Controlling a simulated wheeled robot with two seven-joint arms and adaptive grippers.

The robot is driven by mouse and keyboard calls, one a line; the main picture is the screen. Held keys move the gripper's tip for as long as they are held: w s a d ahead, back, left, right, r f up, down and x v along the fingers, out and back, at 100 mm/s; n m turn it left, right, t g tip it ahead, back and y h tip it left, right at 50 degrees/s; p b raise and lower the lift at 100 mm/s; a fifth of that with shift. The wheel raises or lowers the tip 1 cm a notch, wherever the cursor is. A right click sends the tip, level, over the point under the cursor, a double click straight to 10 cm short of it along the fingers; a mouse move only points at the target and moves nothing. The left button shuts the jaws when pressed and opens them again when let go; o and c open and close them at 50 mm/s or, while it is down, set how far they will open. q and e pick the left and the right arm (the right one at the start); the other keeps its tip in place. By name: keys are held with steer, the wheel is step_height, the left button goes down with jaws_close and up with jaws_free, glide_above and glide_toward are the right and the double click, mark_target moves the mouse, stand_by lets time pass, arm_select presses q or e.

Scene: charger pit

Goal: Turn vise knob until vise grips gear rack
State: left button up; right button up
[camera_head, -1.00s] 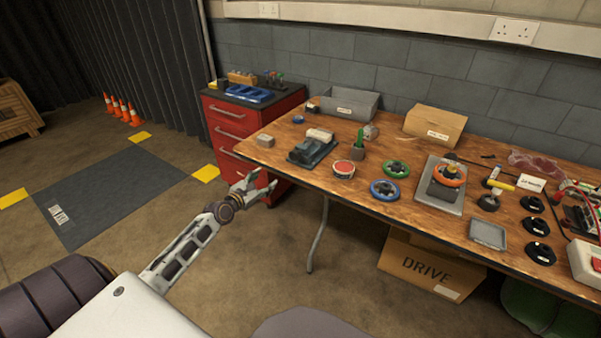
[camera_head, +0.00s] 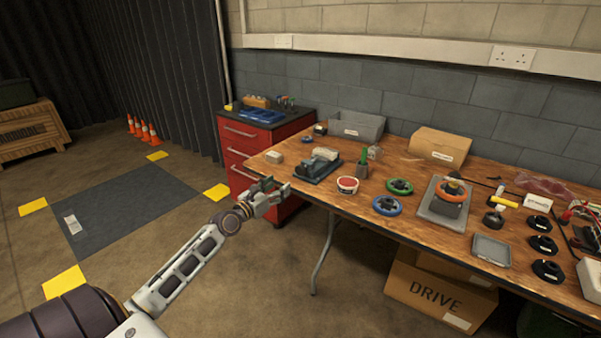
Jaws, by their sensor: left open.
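A dark grey-green vise-like block (camera_head: 313,171) sits on the wooden table near its left end. A pale piece (camera_head: 326,153) lies on top of it; I cannot tell if this is the gear rack or whether it is gripped. The vise knob is too small to make out. My left gripper (camera_head: 284,194) is open and empty. It is in front of the table's left front edge, to the lower left of the vise and apart from it. My right gripper is out of view.
Near the vise are a small beige block (camera_head: 274,157), a red-topped round tin (camera_head: 347,185) and a green-handled item (camera_head: 363,160). Blue (camera_head: 387,205) and green (camera_head: 399,186) handwheels lie to the right. A red drawer cabinet (camera_head: 240,138) stands behind the table's left end.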

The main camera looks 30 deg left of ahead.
arm_select(q)
steer(key=shift+w, duration=0.2)
glide_toward(299, 172)
steer(key=shift+w, duration=1.6)
steer(key=shift+w+b, duration=0.6)
steer(key=shift+w, duration=0.2)
steer(key=shift+w+d+b, duration=0.1)
steer(key=shift+w+b, duration=0.25)
steer(key=shift+w, duration=0.8)
steer(key=shift+w+d+b, duration=0.15)
steer(key=shift+w+b, duration=0.2)
steer(key=shift+w, duration=1.55)
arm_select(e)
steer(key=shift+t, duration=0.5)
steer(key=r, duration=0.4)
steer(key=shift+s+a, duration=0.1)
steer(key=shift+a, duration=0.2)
arm_select(q)
steer(key=shift+w, duration=0.1)
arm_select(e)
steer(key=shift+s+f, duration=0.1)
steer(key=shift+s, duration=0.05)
